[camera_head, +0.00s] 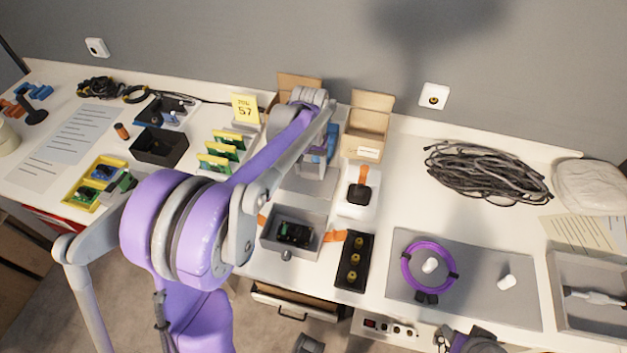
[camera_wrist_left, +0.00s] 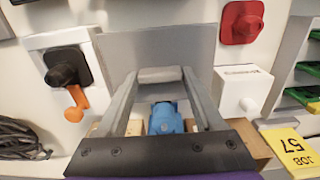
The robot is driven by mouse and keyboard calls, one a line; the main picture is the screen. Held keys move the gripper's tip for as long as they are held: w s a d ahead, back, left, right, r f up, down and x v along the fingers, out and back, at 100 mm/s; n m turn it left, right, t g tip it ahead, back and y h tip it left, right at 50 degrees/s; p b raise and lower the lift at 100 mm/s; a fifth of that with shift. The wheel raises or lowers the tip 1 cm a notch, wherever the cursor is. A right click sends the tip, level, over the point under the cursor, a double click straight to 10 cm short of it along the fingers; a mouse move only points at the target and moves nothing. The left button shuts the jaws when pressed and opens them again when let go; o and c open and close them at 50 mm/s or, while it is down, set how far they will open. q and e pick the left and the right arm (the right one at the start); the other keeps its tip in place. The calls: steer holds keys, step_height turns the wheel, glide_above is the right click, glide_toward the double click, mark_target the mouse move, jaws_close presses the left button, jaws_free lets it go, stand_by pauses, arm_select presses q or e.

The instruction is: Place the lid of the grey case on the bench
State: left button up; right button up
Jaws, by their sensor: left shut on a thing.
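The grey case (camera_head: 293,235) stands open on the bench (camera_head: 400,200), with a black and green item (camera_head: 294,233) inside. Its flat grey lid (camera_head: 305,186) is behind the case, and it also shows in the left wrist view (camera_wrist_left: 150,46). My left gripper (camera_head: 318,166) is over the lid. In the left wrist view its fingers (camera_wrist_left: 160,76) are shut on a grey grip on the lid. The lid looks level and close to the bench top; I cannot tell whether it touches. My right gripper is not visible.
A white block with an orange-handled black switch (camera_head: 361,190) stands right of the lid. Open cartons (camera_head: 368,125) stand behind, near a yellow card (camera_head: 245,108). A red-topped piece (camera_wrist_left: 243,22) and a white box (camera_wrist_left: 240,90) flank the lid's other side. A black tray (camera_head: 354,262) lies beside the case.

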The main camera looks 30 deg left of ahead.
mark_target(311, 178)
arm_select(q)
steer(key=shift+f, duration=2.25)
steer(key=shift+f+b, duration=0.2)
steer(key=shift+b, duration=0.1)
steer(key=o, duration=1.5)
steer(key=shift+c, duration=0.2)
steer(key=shift+r, duration=0.15)
